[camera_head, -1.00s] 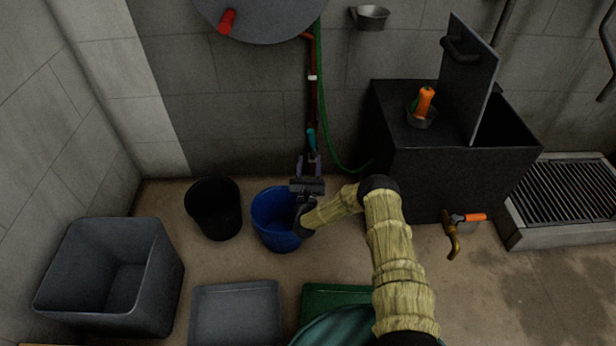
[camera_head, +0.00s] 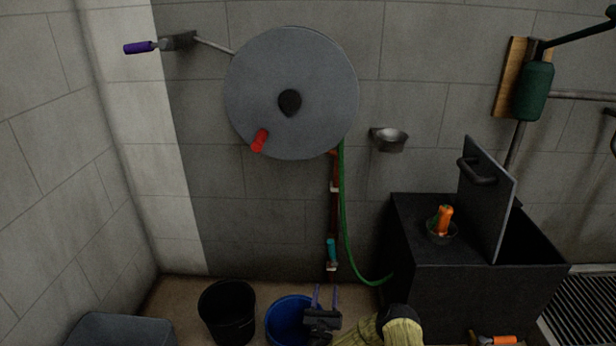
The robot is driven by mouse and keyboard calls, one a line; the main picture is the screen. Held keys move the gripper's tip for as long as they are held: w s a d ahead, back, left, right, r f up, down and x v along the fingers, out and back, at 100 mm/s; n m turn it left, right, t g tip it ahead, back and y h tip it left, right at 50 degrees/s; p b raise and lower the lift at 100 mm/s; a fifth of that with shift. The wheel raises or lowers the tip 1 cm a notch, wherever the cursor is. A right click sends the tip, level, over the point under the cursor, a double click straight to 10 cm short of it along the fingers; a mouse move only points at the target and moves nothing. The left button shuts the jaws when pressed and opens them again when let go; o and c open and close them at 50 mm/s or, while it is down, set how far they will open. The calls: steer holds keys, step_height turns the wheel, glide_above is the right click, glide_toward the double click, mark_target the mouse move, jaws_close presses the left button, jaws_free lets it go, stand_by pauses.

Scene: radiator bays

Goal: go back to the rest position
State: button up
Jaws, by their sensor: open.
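My gripper (camera_head: 325,295) shows at the bottom of the head view, over the blue bucket (camera_head: 284,318). Its two thin fingers point up in the picture, stand apart and hold nothing. My arm, in a straw-coloured cover, runs off the bottom edge to the right of the gripper. A teal-handled fitting (camera_head: 331,251) on the red-brown pipe is just beyond the fingertips, and a gap seems to lie between them. The lower part of the blue bucket is cut off by the frame.
A black bucket (camera_head: 228,312) stands left of the blue one, and a grey bin (camera_head: 120,331) further left. A black tank (camera_head: 468,300) with a raised lid (camera_head: 487,200) stands right. A grey disc (camera_head: 300,75) with a red handle and a green hose (camera_head: 347,225) are at the wall.

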steer(key=w+a+r+n+g+y+p, duration=0.1)
steer(key=a+r+n+g+y+p, duration=0.3)
steer(key=r+n, duration=0.6)
steer(key=w+a+r+n+g+y+p, duration=0.1)
steer(key=w+a+r+n+g+y, duration=0.15)
steer(key=r+n+g+y, duration=0.7)
steer(key=s+d+r+n+g+h+p, duration=0.25)
steer(key=s+d+r+n, duration=0.3)
steer(key=s, duration=0.65)
steer(key=s+d+r+n+g+h+p, duration=0.25)
steer(key=s+d+r+n+h, duration=0.35)
steer(key=s, duration=0.5)
steer(key=s+d+r+n+g+h+p, duration=0.1)
steer(key=s+d+r+n+p, duration=0.3)
steer(key=s+r, duration=0.6)
steer(key=w+r+p+v, duration=0.1)
steer(key=w+p+v, duration=0.2)
steer(key=p+v, duration=1.3)
steer(key=w+p+v, duration=0.4)
steer(key=p+v, duration=1.3)
steer(key=p, duration=0.3)
steer(key=shift+a+r+n, duration=0.4)
steer(key=shift+a+r, duration=0.05)
steer(key=shift+r, duration=0.2)
steer(key=shift+s, duration=0.1)
